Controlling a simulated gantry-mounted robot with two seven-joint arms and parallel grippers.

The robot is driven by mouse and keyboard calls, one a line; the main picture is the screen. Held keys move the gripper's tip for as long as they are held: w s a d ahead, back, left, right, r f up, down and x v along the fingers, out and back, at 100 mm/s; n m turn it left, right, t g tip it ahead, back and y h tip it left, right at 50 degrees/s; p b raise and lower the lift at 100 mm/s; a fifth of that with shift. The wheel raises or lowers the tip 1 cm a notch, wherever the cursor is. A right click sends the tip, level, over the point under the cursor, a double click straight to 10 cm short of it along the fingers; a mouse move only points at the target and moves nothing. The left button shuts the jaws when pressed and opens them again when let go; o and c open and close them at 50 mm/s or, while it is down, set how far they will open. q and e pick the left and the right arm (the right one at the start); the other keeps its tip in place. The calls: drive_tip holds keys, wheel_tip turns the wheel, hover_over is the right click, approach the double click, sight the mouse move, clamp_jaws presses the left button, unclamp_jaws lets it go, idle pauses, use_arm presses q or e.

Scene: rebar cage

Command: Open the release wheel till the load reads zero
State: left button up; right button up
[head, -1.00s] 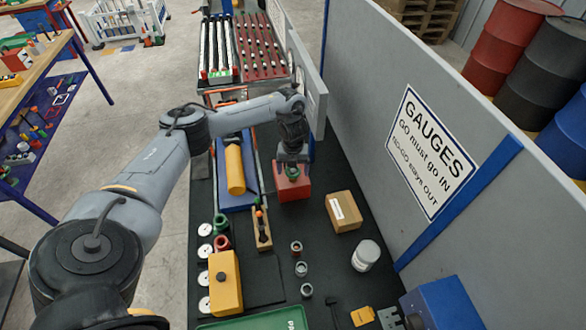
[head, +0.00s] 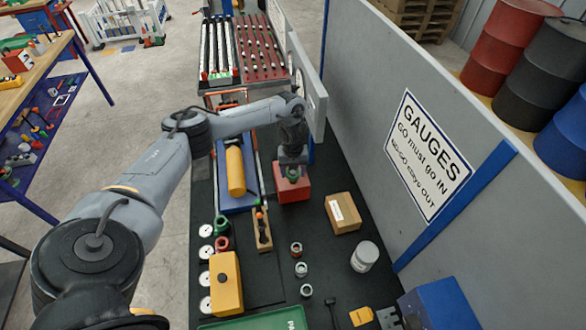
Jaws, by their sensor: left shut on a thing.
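The release wheel is a small green wheel (head: 292,174) on top of a red block (head: 291,188) on the dark bench. My left gripper (head: 292,164) points down onto the wheel and is shut on it; the fingers partly hide the wheel. A yellow cylinder (head: 235,171) lies on a blue base (head: 238,198) left of the red block. A gauge panel (head: 309,85) stands at the wall behind my left wrist; its face is seen edge-on and I cannot read the load. My right gripper is not in view.
A cardboard box (head: 342,212), a white jar (head: 364,256) and several small rings stand on the bench nearer me. A yellow block (head: 225,283) and a wooden rack (head: 262,230) are at the left. A grey partition (head: 420,120) bounds the right side.

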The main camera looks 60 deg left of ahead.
use_arm(q)
drive_tip(key=n+p, duration=0.2)
drive_tip(key=n, duration=0.1)
drive_tip(key=shift+r+p, duration=0.2)
drive_tip(key=shift+p, duration=0.15)
drive_tip(key=n+p, duration=0.2)
drive_tip(key=n, duration=0.2)
drive_tip(key=shift+p, duration=0.3)
drive_tip(key=n+p, duration=0.3)
drive_tip(key=n, duration=0.1)
drive_tip(key=shift+n, duration=0.3)
drive_tip(key=n+p, duration=0.2)
drive_tip(key=n, duration=0.1)
drive_tip(key=shift+n, duration=0.3)
drive_tip(key=n+p, duration=0.3)
drive_tip(key=n, duration=0.3)
drive_tip(key=shift+p, duration=0.3)
drive_tip(key=n+p, duration=0.2)
drive_tip(key=n, duration=0.3)
drive_tip(key=shift+f, duration=0.2)
drive_tip(key=shift+n, duration=0.3)
drive_tip(key=o, duration=1)
